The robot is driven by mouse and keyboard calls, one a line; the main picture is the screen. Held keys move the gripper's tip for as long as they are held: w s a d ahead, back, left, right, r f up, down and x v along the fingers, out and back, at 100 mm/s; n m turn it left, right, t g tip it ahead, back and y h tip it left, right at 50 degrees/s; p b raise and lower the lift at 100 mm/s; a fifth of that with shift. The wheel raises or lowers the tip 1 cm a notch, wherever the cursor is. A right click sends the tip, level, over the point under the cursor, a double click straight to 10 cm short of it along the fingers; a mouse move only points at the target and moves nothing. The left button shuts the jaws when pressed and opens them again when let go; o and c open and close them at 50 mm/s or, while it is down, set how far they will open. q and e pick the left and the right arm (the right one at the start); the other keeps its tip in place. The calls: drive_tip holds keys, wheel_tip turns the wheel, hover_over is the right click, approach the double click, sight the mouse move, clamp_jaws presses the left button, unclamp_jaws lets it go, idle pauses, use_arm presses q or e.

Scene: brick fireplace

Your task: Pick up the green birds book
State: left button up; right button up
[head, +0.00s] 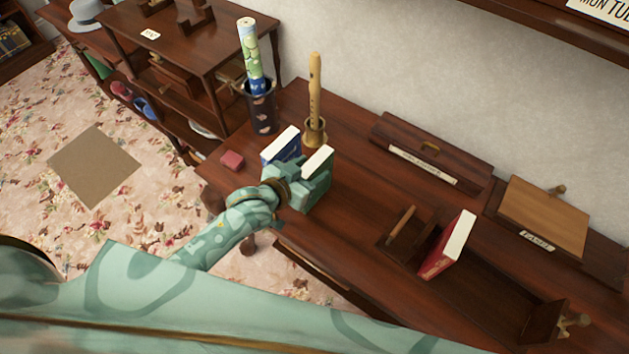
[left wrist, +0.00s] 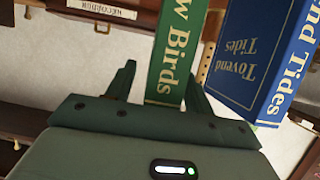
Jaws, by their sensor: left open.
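The green birds book (left wrist: 176,48) stands upright in the left wrist view, its spine with "w Birds" facing my camera. My left gripper (left wrist: 161,72) is open, with one finger on each side of the spine; I cannot tell whether they touch it. In the head view my left gripper (head: 304,187) is at the book on the dark wooden desk. There the book's white page edge (head: 318,160) shows above the gripper, and most of its cover is hidden. My right gripper is not in view.
A blue book (head: 281,146) stands close to the left of the green one. Behind are a cup (head: 262,110) with a rolled paper and a recorder (head: 315,90) in a holder. A red book (head: 447,247) stands in a wooden rack to the right. A small red block (head: 232,160) lies left.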

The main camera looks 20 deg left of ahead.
use_arm(q)
drive_tip(key=shift+w+d+f, duration=0.25)
drive_tip(key=shift+w+f, duration=0.05)
drive_tip(key=shift+w, duration=0.3)
drive_tip(key=shift+r, duration=0.1)
clamp_jaws()
